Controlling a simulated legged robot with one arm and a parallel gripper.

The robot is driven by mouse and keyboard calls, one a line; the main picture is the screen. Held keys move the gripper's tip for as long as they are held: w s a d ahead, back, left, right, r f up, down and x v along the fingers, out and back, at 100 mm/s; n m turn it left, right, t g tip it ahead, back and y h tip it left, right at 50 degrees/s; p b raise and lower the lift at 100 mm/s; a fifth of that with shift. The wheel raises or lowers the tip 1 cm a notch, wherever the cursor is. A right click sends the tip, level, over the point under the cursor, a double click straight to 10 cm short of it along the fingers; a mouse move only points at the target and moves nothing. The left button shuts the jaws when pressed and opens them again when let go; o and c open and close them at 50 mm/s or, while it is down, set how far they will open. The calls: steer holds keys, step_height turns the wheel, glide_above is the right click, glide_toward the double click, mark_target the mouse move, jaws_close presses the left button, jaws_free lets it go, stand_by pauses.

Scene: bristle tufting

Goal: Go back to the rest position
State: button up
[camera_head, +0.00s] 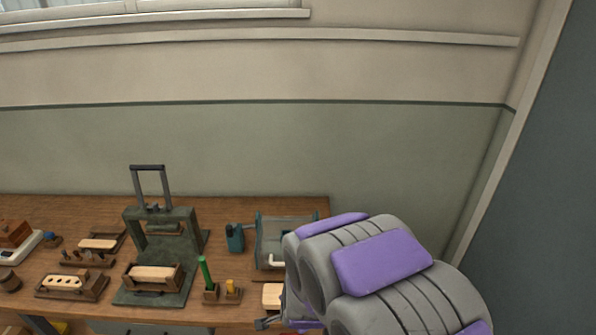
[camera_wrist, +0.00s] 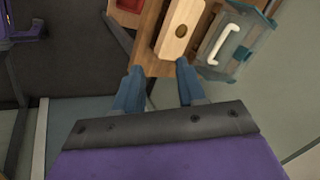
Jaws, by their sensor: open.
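My gripper (camera_wrist: 158,78) is open in the wrist view, with its two blue fingers apart and nothing between them. Beyond the fingertips lies a pale wooden block (camera_wrist: 178,30) with a dark hole, near the edge of the wooden workbench (camera_wrist: 152,62). I cannot tell whether the fingers are above the bench or in front of its edge. In the head view, my purple and grey arm covers the right front corner of the bench. A dark end part of my gripper (camera_head: 268,322) shows low beside the arm, and its fingers are hard to make out there.
The bench (camera_head: 225,285) holds a green press (camera_head: 152,232) with a tall handle, a wooden block (camera_head: 153,273) in a cradle, a green-handled tool (camera_head: 206,272), a teal-framed clear box (camera_head: 290,230) and several small fixtures at left. A wall stands behind; the right side beyond the bench is clear.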

steer(key=s+d+r+n+g+b, duration=0.1)
steer(key=s+d+r+n+g, duration=0.1)
steer(key=s, duration=0.7)
steer(key=s+d+r+n+g+b, duration=0.1)
steer(key=s+d+r+n+g, duration=0.2)
steer(key=s, duration=0.7)
steer(key=s+d+r+n+g+h+b, duration=0.1)
steer(key=s+d+r+n+g+b, duration=0.1)
steer(key=s+d+r+n, duration=0.4)
steer(key=s+d+r, duration=0.2)
steer(key=s+d, duration=0.1)
steer(key=d, duration=0.1)
steer(key=shift+s+r, duration=0.3)
steer(key=shift+s, duration=0.05)
steer(key=shift+a, duration=0.1)
